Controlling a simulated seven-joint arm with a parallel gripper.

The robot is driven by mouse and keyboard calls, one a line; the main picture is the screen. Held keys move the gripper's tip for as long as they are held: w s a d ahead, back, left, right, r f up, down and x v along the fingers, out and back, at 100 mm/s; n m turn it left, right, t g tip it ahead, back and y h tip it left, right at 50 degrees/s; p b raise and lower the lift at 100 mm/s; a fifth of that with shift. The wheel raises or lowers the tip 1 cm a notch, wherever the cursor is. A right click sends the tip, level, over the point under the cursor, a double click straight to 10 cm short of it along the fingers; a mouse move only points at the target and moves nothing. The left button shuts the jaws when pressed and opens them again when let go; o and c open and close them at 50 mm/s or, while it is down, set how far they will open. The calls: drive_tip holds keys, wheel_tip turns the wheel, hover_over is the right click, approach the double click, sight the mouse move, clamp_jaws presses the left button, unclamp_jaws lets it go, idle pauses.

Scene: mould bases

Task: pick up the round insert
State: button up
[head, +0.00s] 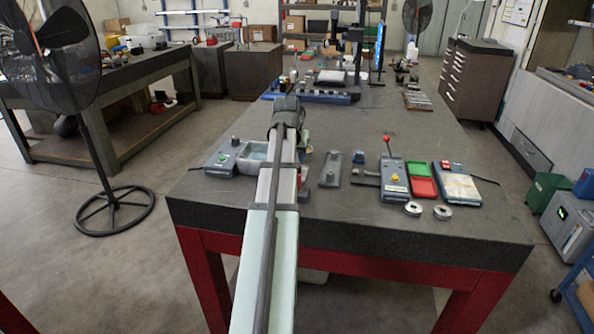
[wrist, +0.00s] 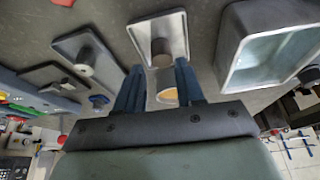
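My gripper (wrist: 157,66) shows in the wrist view with its two blue fingers apart. A grey plate with a short dark round post (wrist: 161,50) lies just beyond the fingertips. A round orange-yellow face (wrist: 168,95) shows between the fingers, near the palm; I cannot tell whether the fingers touch it. A second plate with a round post (wrist: 85,60) lies to the left. I cannot tell for certain which round piece is the insert. In the head view my arm hides the gripper and the spot under it.
A grey open-topped box (wrist: 240,55) stands close on the right in the wrist view. In the head view, a flat plate (head: 330,170), red and green trays (head: 420,178) and two metal rings (head: 442,212) lie on the dark table (head: 350,228). The table's front is clear.

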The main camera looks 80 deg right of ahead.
drive_tip(key=shift+d+x, duration=0.2)
drive_tip(key=shift+x, duration=2.55)
drive_tip(key=shift+w+r, duration=0.1)
clamp_jaws()
